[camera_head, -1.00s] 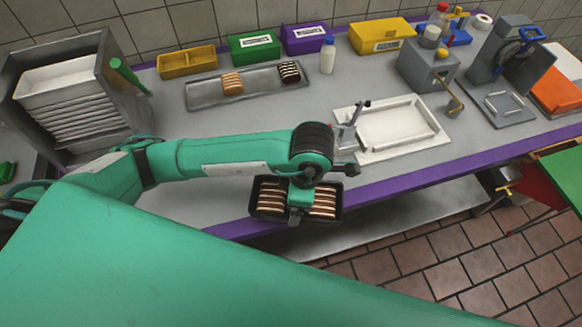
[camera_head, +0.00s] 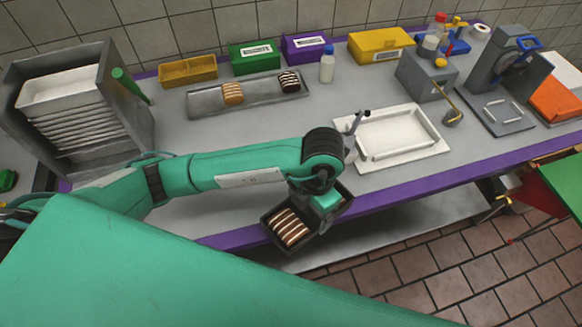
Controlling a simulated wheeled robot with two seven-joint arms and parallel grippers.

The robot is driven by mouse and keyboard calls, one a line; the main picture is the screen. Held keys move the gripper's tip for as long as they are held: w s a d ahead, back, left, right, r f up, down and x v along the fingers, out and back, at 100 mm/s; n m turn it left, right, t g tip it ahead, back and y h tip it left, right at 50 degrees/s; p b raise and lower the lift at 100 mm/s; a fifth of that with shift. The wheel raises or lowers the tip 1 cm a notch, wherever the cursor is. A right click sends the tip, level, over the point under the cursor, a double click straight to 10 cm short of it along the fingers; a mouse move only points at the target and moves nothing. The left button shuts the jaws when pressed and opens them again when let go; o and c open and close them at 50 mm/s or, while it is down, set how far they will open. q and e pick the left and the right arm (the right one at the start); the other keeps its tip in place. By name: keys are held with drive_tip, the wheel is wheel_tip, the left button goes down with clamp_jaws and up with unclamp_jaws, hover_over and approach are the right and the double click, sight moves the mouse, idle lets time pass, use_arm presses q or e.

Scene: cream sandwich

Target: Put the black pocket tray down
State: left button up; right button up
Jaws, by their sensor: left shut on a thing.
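The black pocket tray (camera_head: 271,241) hangs over the front edge of the counter, tilted and turned in the head view. A row of brown and cream striped sandwiches lies in its near left part. My left gripper (camera_head: 328,204) is at the tray's right part and is shut on it. The gripper and wrist hide part of the tray's right end. The fingertips are not clearly visible. My right gripper is not in view.
A white tray (camera_head: 366,163) lies on the counter right of my wrist. A grey tray (camera_head: 208,107) with two sandwich stacks lies farther back. A rack (camera_head: 110,100) stands left. The counter (camera_head: 225,148) between is fairly clear.

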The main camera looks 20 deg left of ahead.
use_arm(q)
drive_tip(key=w+a+p, duration=0.1)
drive_tip(key=w+a, duration=0.1)
drive_tip(key=w, duration=0.1)
drive_tip(key=w+a+p, duration=0.2)
drive_tip(key=w+a, duration=0.1)
drive_tip(key=w, duration=0.1)
drive_tip(key=w+a+p, duration=0.1)
drive_tip(key=w+a, duration=0.1)
drive_tip(key=w, duration=0.2)
drive_tip(key=shift+a+r, duration=0.1)
drive_tip(key=shift+a, duration=0.2)
drive_tip(key=shift+w+a, duration=0.1)
drive_tip(key=shift+w, duration=0.1)
wheel_tip(320, 180, down, 3)
drive_tip(key=shift+s+r+p, duration=0.1)
drive_tip(key=shift+p, duration=0.95)
drive_tip(key=shift+f, duration=0.35)
drive_tip(key=shift+f, duration=0.15)
drive_tip(key=o, duration=0.8)
